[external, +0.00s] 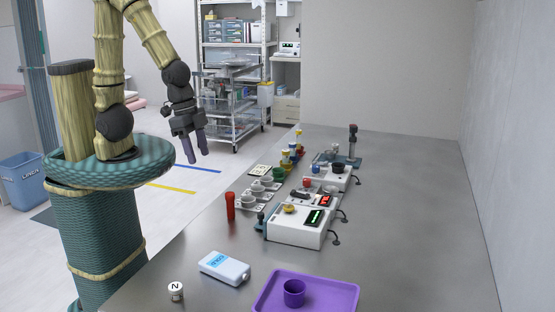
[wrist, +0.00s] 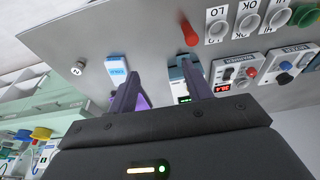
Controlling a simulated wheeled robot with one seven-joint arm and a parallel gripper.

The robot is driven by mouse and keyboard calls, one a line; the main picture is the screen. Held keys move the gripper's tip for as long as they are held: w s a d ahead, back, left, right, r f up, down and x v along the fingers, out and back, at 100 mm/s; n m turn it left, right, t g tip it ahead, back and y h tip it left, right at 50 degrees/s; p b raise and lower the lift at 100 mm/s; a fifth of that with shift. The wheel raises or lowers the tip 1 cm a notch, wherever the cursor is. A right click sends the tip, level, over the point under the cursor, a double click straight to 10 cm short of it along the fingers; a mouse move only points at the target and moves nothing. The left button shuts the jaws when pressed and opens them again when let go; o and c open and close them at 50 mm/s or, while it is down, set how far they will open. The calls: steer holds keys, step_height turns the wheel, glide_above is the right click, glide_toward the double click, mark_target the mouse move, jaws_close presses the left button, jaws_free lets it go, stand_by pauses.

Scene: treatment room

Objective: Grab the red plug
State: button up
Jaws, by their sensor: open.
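Two red things are in view, and I cannot tell for certain which is the plug. A small red round piece (external: 307,182) sits on a white device on the table; in the wrist view a small red piece (wrist: 251,72) shows on a white device at the right. A red upright cylinder (external: 230,206) stands alone near the table's left edge; it also shows at the top of the wrist view (wrist: 188,33). My gripper (external: 197,157) is open and empty, beyond the table's left edge, apart from both. Its purple fingers (wrist: 160,70) are spread in the wrist view.
The grey table (external: 400,215) holds a white device with displays (external: 297,226), a row of grey cups (external: 257,190), a white-and-blue bottle (external: 224,268), a white "N" jar (external: 176,291) and a purple tray (external: 337,290) with a purple cup (external: 294,293). The table's right side is clear.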

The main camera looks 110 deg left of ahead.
steer(key=s+a+f+n+g+h+b, duration=0.1)
steer(key=a+f+n+h, duration=0.1)
steer(key=a+f+n, duration=0.1)
steer(key=s+a+f+n+g+h+b, duration=0.2)
steer(key=a+f+n+h, duration=0.1)
steer(key=f+n, duration=0.2)
steer(key=s+a+f+n+g+h+b, duration=0.1)
steer(key=a+f+n+h, duration=0.1)
steer(key=f+n, duration=0.3)
steer(key=shift+s+a+f+h+b, duration=0.3)
steer(key=shift+a+f+h+b, duration=0.1)
steer(key=shift+a+f, duration=0.2)
steer(key=a+f+n+t+h, duration=0.1)
steer(key=n, duration=0.1)
steer(key=a+n+t+h+b, duration=0.1)
steer(key=h, duration=0.1)
steer(key=a+f+n+t+h, duration=0.1)
steer(key=n, duration=0.1)
steer(key=shift+a+f+n+t+h+b, duration=0.3)
steer(key=shift+f+b, duration=0.05)
steer(key=shift+b, duration=0.05)
steer(key=a+f+n+t+h+b, duration=0.1)
steer(key=a+n+t+b, duration=0.1)
steer(key=a+n+t, duration=0.5)
steer(key=shift+s+a+t, duration=0.25)
steer(key=shift+a+t, duration=0.3)
steer(key=shift+t, duration=0.65)
steer(key=shift+f, duration=0.1)
